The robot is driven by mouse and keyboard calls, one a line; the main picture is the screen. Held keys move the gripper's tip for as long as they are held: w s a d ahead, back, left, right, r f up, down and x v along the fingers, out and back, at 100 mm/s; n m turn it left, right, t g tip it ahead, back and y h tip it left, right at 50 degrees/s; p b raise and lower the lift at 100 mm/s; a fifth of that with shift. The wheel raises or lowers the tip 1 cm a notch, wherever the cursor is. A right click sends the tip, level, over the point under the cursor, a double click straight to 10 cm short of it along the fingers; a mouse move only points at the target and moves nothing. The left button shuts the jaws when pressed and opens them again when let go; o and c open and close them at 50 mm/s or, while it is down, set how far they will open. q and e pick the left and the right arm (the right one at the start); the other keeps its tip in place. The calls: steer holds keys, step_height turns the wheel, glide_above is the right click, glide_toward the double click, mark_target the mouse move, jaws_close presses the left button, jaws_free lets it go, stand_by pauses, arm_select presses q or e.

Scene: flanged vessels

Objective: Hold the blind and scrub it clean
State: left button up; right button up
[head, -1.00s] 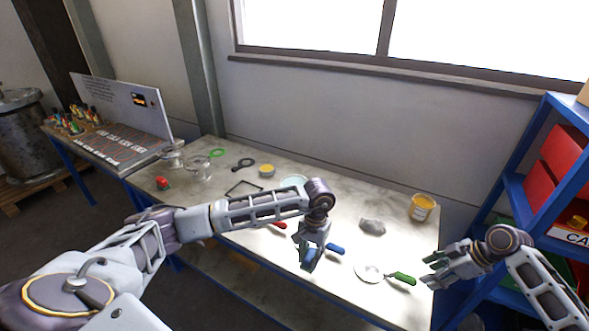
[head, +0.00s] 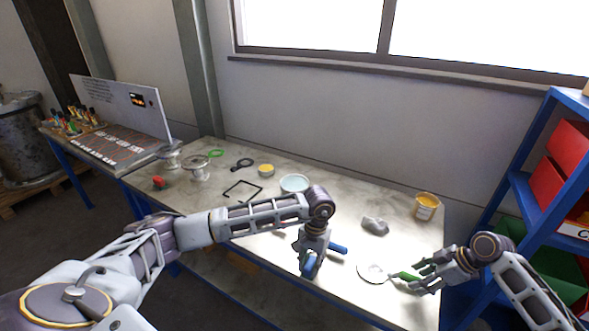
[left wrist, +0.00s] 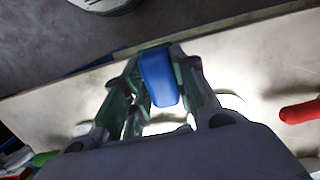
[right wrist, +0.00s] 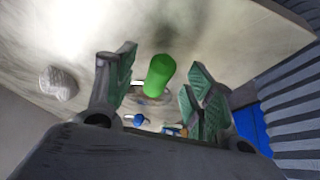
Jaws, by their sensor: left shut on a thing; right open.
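A round pale disc (head: 371,272) with a green handle (head: 404,276) lies at the right front of the table. My right gripper (head: 418,279) is open at the handle's right end; in the right wrist view the green handle (right wrist: 160,75) shows between the spread fingers. My left gripper (head: 311,262) is shut on a blue handle (left wrist: 158,80), at the table's front. What the blue handle belongs to is hidden. Another blue piece (head: 338,248) shows just right of that gripper; I cannot tell if it is the same object. A crumpled grey lump (head: 375,226) lies behind the disc.
A tub with yellow contents (head: 426,206) stands at the back right. A pale blue dish (head: 295,183), a small yellow pot (head: 266,170) and a black frame (head: 243,191) lie further left. Blue shelving (head: 511,187) with red bins borders the right side.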

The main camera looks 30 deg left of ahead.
steer(key=shift+b+x, duration=0.35)
steer(key=shift+x, duration=0.85)
steer(key=shift+c, duration=0.4)
steer(key=c, duration=1)
steer(key=shift+o, duration=0.2)
